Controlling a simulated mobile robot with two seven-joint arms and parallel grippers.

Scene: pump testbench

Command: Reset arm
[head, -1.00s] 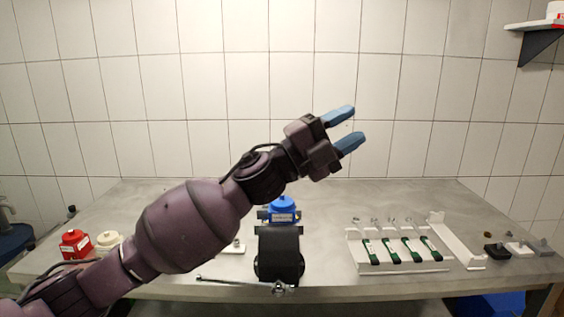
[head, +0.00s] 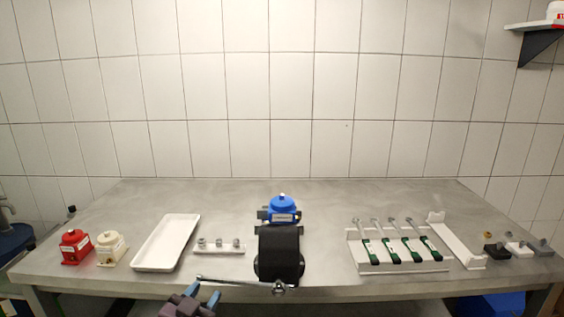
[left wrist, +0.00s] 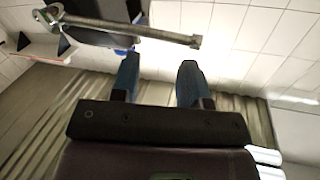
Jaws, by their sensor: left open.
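My left gripper (head: 202,297) shows at the bottom of the head view, just in front of the table's front edge. Its two blue fingers are apart with nothing between them. The fingers also show in the left wrist view (left wrist: 160,82), open and empty. Most of the left arm is out of the head view. My right gripper is not in view.
A grey table (head: 335,200) holds a blue pump (head: 283,208) in a black vise (head: 279,252), whose handle (head: 232,281) lies close to my left gripper. A white tray (head: 166,243), red (head: 75,247) and cream (head: 111,249) parts stand left. A rack of green-handled tools (head: 403,268) stands right.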

